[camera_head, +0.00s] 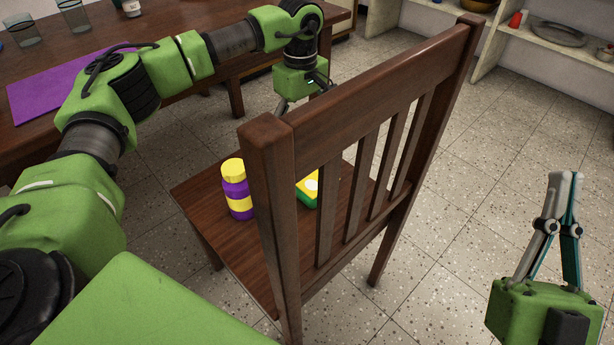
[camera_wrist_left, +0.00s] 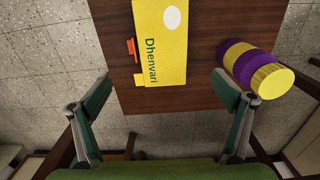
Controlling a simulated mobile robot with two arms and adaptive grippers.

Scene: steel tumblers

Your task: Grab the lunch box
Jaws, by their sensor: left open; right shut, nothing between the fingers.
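The lunch box is yellow and green (camera_head: 309,187) and lies on the chair's seat, partly hidden behind the chair back's slats. In the left wrist view the lunch box (camera_wrist_left: 160,45) shows its yellow face with the word "Dhenvari", a white oval and an orange latch. My left gripper (camera_wrist_left: 163,77) is open above the seat, with its fingers spread wider than the box and the box's near end between and beyond the tips. In the head view its fingers are mostly hidden behind the chair back. My right gripper (camera_head: 566,176) is shut and empty over the floor at the right.
A purple bottle with a yellow cap (camera_head: 237,190) stands on the seat beside the lunch box; it also shows in the left wrist view (camera_wrist_left: 256,70). The wooden chair's back (camera_head: 375,75) rises in front of the box. A table (camera_head: 180,50) with a purple mat (camera_head: 45,88) is behind.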

